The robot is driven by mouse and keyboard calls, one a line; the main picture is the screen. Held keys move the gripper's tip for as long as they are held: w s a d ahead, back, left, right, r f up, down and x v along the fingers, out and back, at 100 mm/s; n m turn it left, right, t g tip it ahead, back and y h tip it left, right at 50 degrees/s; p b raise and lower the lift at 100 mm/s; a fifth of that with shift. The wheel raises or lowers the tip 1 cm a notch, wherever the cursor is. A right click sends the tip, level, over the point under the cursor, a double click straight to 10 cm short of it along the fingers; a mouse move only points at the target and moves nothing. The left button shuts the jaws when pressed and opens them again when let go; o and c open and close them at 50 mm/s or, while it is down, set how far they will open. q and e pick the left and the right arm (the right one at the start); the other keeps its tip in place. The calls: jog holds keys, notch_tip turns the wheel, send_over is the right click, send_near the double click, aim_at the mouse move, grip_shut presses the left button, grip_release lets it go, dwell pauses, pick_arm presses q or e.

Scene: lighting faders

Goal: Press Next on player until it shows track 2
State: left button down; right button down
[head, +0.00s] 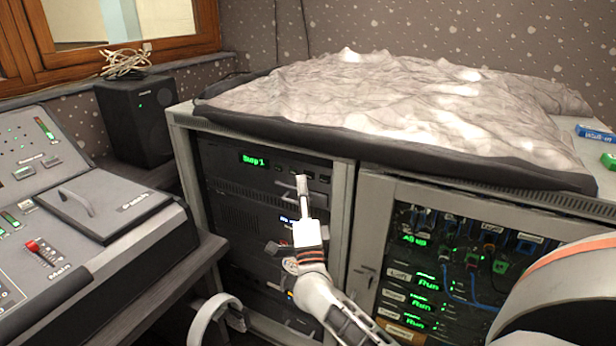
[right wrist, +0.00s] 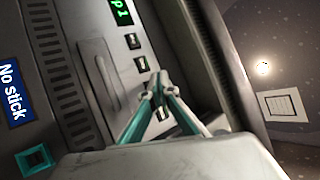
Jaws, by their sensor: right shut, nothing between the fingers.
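The player (head: 235,170) is the dark top unit in the left bay of the rack. Its green display (head: 253,160) reads a short word ending in "p" and then 1. The end of the display also shows in the right wrist view (right wrist: 121,12), with a row of small dark buttons (right wrist: 141,64) beside it. My right gripper (head: 301,182) is shut and empty, its tips at the button row right of the display. In the right wrist view the tips (right wrist: 157,86) cover part of the row. I cannot tell whether they touch a button.
A rumpled grey cover (head: 380,95) lies on the rack. The right bay (head: 450,255) holds cables and green displays behind its frame. A mixing desk (head: 70,220) and a black speaker (head: 137,118) stand at left. A "No stick" label (right wrist: 14,92) shows in the right wrist view.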

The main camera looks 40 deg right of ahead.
jog(key=shift+d, duration=0.1)
dwell(0.6)
jog(key=shift+w+d, duration=0.2)
jog(key=shift+d, duration=0.1)
jog(key=shift+w+d, duration=0.1)
jog(key=shift+d, duration=0.2)
dwell(0.9)
jog(key=shift+a, duration=0.1)
jog(key=shift+s+a+p, duration=0.2)
jog(key=shift+a+p, duration=0.1)
jog(key=shift+a, duration=0.05)
jog(key=shift+s+a, duration=0.1)
jog(key=shift+a, duration=0.15)
jog(key=shift+a, duration=0.1)
